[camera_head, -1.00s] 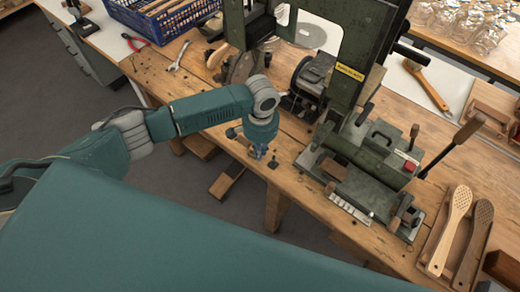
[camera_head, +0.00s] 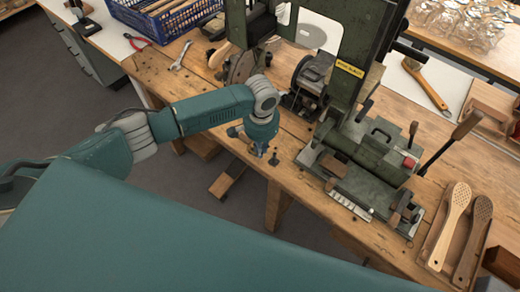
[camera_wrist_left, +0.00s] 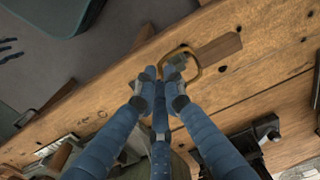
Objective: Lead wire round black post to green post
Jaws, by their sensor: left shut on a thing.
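My left gripper (camera_head: 259,150) is low over the front edge of the wooden bench. In the left wrist view its blue fingers (camera_wrist_left: 163,78) are closed together at their tips. I cannot make out a green post. Whether the wire touches a post cannot be told. My right gripper is not in view.
A large green machine (camera_head: 365,155) stands on the bench to the right. A wrench (camera_head: 180,55), red pliers (camera_head: 136,42) and a blue crate (camera_head: 150,22) lie further back on the left. Wooden brush blanks (camera_head: 450,222) lie at the right.

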